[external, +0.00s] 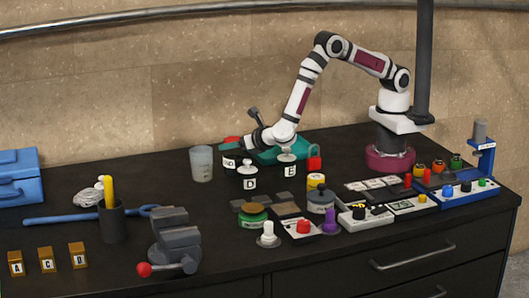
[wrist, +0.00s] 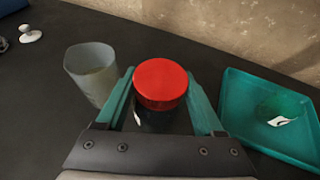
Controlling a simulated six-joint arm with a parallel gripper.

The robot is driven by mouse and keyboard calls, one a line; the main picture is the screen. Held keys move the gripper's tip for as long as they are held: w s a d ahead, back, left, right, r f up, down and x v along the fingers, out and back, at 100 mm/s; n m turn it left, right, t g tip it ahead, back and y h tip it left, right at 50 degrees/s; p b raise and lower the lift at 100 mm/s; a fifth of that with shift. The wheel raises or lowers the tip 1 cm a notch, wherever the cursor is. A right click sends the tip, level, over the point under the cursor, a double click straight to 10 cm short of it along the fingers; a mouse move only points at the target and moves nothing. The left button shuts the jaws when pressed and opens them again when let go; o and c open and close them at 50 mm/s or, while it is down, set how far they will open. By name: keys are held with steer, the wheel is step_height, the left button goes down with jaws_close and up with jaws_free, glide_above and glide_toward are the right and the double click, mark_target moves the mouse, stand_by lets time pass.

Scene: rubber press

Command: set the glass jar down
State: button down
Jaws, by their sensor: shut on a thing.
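The jar (wrist: 161,84) has a red lid and a dark body, and sits between the two teal fingers of my gripper (wrist: 160,92) in the wrist view. My gripper is shut on it. In the external view the jar's red lid (external: 231,140) and a white label show at the end of my gripper (external: 241,146), beside the beaker. The jar looks upright. Its base is hidden, so I cannot tell whether it touches the bench or hangs just above it.
A translucent beaker (wrist: 92,72) stands close on the left. A teal tray (wrist: 238,97) with a green labelled item (wrist: 283,107) lies on the right. Pots marked D (external: 248,177) and E (external: 287,163) stand nearby. Bare black bench (external: 150,165) lies left of the beaker.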

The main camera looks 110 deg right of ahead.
jaws_free()
steer(key=v, duration=1.2)
steer(key=s+d+r+m+g+y, duration=0.2)
steer(key=s+d+r+m+g, duration=0.15)
steer(key=s+m, duration=0.4)
steer(key=s+d+r+m+g+y, duration=0.25)
steer(key=s+r+m, duration=0.3)
steer(key=s, duration=0.35)
steer(key=s+a+m+y, duration=0.5)
steer(key=s+m, duration=0.2)
steer(key=s, duration=0.1)
steer(key=s+a+r+m+y, duration=0.1)
steer(key=s+a+m+y, duration=0.3)
steer(key=s+m, duration=0.4)
steer(key=shift+a+t+y, duration=0.35)
steer(key=shift+a+t, duration=0.05)
steer(key=shift+a, duration=0.25)
steer(key=shift+r, duration=0.1)
